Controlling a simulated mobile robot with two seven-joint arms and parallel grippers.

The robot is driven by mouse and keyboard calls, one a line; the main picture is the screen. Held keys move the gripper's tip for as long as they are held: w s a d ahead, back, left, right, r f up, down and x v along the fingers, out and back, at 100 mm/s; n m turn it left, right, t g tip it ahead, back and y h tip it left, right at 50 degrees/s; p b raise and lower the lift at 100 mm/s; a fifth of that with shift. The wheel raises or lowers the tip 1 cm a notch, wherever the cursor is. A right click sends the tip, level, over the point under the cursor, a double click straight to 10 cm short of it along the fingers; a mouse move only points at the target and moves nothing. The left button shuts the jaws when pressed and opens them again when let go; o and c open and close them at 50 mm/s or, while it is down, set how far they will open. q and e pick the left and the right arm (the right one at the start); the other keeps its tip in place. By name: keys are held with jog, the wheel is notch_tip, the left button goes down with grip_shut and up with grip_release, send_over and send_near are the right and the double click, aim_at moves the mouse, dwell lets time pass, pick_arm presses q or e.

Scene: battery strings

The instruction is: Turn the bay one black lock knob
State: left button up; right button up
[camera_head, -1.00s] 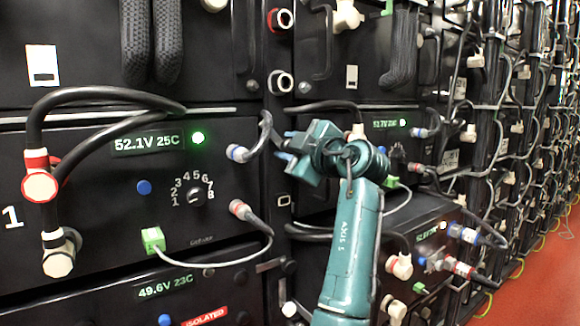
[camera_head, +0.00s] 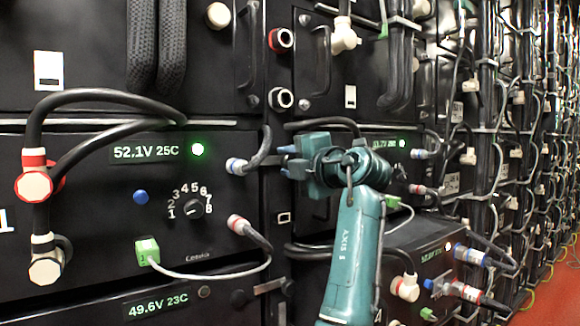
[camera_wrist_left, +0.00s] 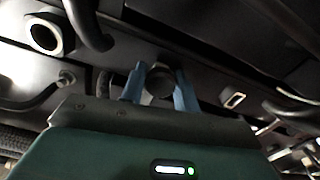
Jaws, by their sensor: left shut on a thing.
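The black lock knob (camera_wrist_left: 160,82) shows in the left wrist view as a round dark knob on the dark rack rail. The blue fingers of my left gripper (camera_wrist_left: 159,88) stand on either side of it and are shut on it. In the head view my teal left gripper (camera_head: 284,160) reaches the rail just right of the bay one module (camera_head: 95,245), whose display reads 52.1V 25C. The knob cannot be made out there behind the gripper. My right gripper is in neither view.
Black and grey cables loop close around the gripper. A thick black cable (camera_head: 95,97) hangs on the module's left. A green plug (camera_head: 147,252) and a numbered dial (camera_head: 194,208) are on its front. A red-floored aisle (camera_head: 545,298) is at right.

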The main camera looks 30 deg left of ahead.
pick_arm(q)
jog(key=shift+n, duration=0.3)
dwell(0.4)
jog(key=o, duration=1)
jog(key=shift+c, duration=0.2)
jog(key=v, duration=1.3)
jog(key=shift+s, duration=0.1)
